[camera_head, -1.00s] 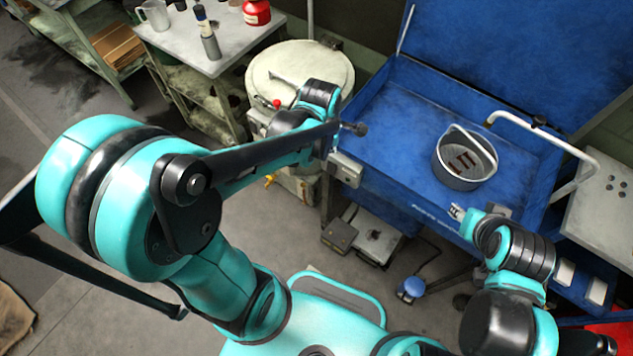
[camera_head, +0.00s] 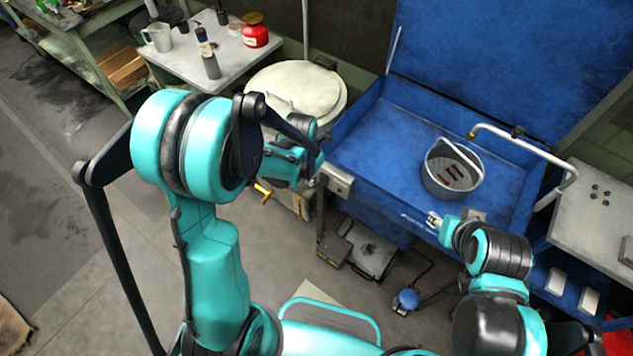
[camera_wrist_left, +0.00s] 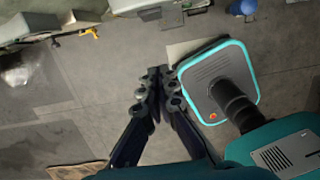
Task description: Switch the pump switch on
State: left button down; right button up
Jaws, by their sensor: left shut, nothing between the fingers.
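A small grey box (camera_head: 337,180) is on the front left corner of the blue wash tank (camera_head: 385,195). It may carry the pump switch, but the switch and its position are too small to tell. My left arm is bent, with its wrist by the tank's left side, close to the box in the picture. The left fingers are hard to make out in the head view. In the left wrist view my left gripper (camera_wrist_left: 157,82) is shut and empty, over bare floor.
A metal bucket (camera_head: 436,184) with dark parts inside stands in the tank beside a bent pipe (camera_head: 520,140). A pale round drum (camera_head: 300,88) stands left of the tank. A yellow valve handle (camera_head: 262,190) and a pedal unit (camera_head: 372,258) are low down.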

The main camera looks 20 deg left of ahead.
aim_at(324, 180)
pick_arm(q)
jog(key=w+d+f+b, duration=0.1)
jog(key=w+f+b, duration=0.2)
jog(key=f, duration=0.7)
jog(key=shift+w+d, duration=0.35)
jog(key=shift+w, duration=0.6)
